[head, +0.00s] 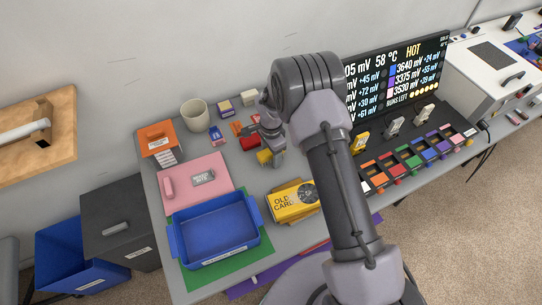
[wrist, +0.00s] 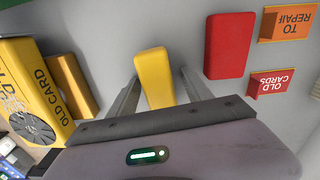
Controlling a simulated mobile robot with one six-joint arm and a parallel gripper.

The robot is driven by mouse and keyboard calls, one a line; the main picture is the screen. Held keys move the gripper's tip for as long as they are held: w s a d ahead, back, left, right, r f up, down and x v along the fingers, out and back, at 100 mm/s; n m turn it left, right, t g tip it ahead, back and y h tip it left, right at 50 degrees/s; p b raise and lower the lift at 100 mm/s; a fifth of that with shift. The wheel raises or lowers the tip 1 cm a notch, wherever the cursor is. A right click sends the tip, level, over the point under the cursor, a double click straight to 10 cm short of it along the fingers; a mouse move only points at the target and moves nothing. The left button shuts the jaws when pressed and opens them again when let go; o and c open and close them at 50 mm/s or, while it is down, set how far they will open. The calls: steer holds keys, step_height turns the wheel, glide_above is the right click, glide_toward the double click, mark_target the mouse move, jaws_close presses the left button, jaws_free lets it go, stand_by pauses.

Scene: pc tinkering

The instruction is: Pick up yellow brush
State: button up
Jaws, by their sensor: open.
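The yellow brush (wrist: 155,78) shows in the wrist view as a plain yellow block, with no bristles visible. It lies between the two open fingers of my gripper (wrist: 159,84), with a narrow gap on the right side; whether the left finger touches it I cannot tell. In the head view the yellow brush (head: 264,157) is a small yellow shape on the grey table, partly hidden by my gripper (head: 277,158), which is low over it. The gripper holds nothing.
A yellow "OLD CARD" box (head: 293,201) and blue tray (head: 214,229) stand nearer on the table.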

steer(key=shift+r, duration=0.15)
jaws_close()
step_height(320, 180, up, 10)
steer(key=p, duration=0.3)
steer(key=c, duration=0.7)
jaws_free()
jaws_close()
steer(key=shift+f+b, duration=3.9)
steer(key=shift+f, duration=0.85)
steer(key=o, duration=0.7)
jaws_free()
